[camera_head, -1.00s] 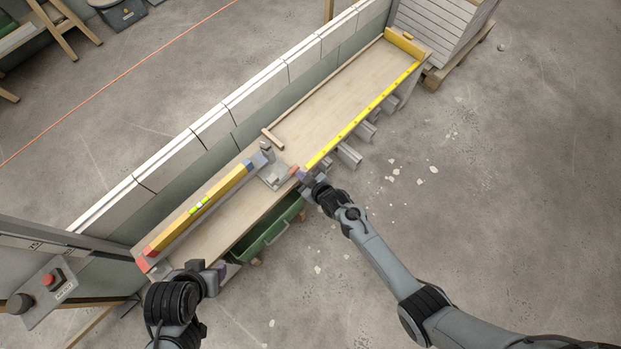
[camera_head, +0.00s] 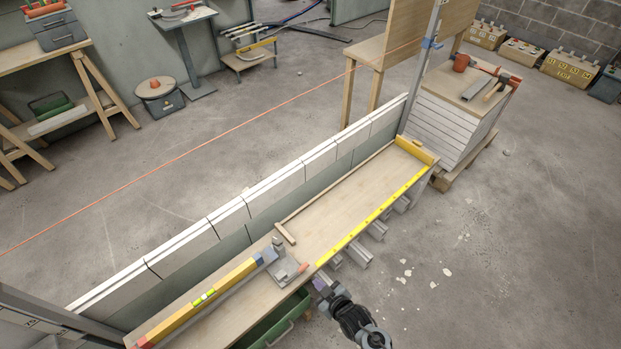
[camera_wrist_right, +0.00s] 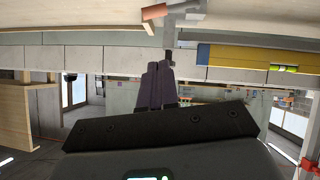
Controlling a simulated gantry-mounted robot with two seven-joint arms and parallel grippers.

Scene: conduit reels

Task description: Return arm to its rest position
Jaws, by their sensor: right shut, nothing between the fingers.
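My right gripper (camera_head: 321,286) is at the front edge of the wooden bench (camera_head: 335,212), beside the grey metal fixture (camera_head: 285,266). Its arm comes up from the bottom of the head view. In the right wrist view the two dark fingers (camera_wrist_right: 158,80) are together, with nothing between them. The fixture hangs above the fingertips in that upside-down-looking view; I cannot tell how wide the gap is. My left gripper is not in view.
A yellow spirit level (camera_head: 205,298) lies along the bench's left part. A yellow measuring strip (camera_head: 372,217) runs along the front edge. A green drawer (camera_head: 283,322) sits open beneath the bench. A low block wall (camera_head: 280,186) stands behind.

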